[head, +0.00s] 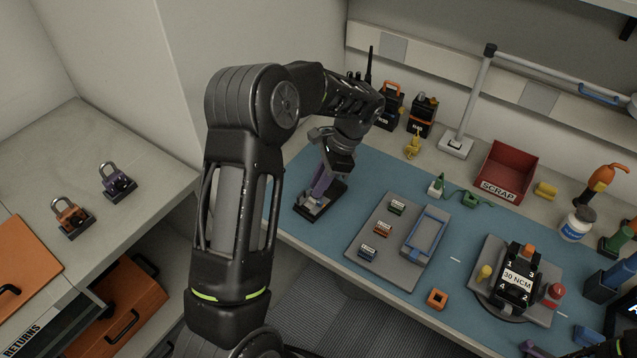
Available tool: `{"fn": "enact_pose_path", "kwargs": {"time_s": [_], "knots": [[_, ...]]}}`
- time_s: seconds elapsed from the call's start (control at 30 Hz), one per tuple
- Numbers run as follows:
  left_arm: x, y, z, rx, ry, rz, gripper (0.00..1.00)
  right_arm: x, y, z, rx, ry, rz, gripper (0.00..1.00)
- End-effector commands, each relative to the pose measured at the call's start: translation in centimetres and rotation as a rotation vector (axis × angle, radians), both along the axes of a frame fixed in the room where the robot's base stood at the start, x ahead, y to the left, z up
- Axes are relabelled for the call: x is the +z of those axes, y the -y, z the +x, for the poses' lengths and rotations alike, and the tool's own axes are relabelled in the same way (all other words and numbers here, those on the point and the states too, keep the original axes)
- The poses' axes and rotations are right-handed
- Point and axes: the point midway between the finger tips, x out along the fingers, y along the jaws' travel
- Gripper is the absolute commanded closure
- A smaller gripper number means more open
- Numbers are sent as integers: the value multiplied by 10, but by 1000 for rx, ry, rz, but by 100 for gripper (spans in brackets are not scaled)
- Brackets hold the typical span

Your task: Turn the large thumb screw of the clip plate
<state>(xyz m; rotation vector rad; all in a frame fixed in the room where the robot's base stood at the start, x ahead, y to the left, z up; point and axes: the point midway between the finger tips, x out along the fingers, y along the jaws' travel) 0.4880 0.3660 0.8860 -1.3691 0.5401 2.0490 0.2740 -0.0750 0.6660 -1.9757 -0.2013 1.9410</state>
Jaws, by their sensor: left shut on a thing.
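My left gripper (333,160) reaches down over the blue mat's far left part. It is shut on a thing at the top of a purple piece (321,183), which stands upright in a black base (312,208). The purple piece may be the clip plate, but I cannot tell for sure. The large thumb screw cannot be made out; the gripper and wrist cover the upper part of the piece.
A grey tray (362,253) with small labelled blocks lies right of the base. A 30 NCM fixture (516,280), an orange block (437,298) and a red scrap bin (507,172) are further right. Radios (423,115) stand behind. Padlock-like pieces (117,181) sit on the left counter.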

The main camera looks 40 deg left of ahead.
Motion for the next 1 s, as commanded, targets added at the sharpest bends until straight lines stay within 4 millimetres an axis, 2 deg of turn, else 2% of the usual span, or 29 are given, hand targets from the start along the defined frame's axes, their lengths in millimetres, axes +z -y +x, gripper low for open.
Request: {"fn": "enact_pose_path", "kwargs": {"time_s": [0.17, 0.53, 0.67, 0.83, 0.9, 1.0], "knots": [[0, 0, 0, 1, 0, 0, 72, 0, 0, 0, 0, 0, 0, 100], [6, 1, 3, 2, 1, 2, 72, -2, 0, 0, 0, 0, 0, 100], [20, 6, 8, 1, 4, 1, 72, -5, 0, 0, 1, 1, 1, 100], [47, 14, 16, 1, 4, 0, 72, -9, 0, 1, 1, 3, 3, 100], [64, 16, 18, 0, 1, 2, 72, 5, 0, 0, 0, 0, 1, 100], [71, 19, 21, 0, 0, 1, 72, 10, 0, -1, 0, -3, -2, 100]]}}
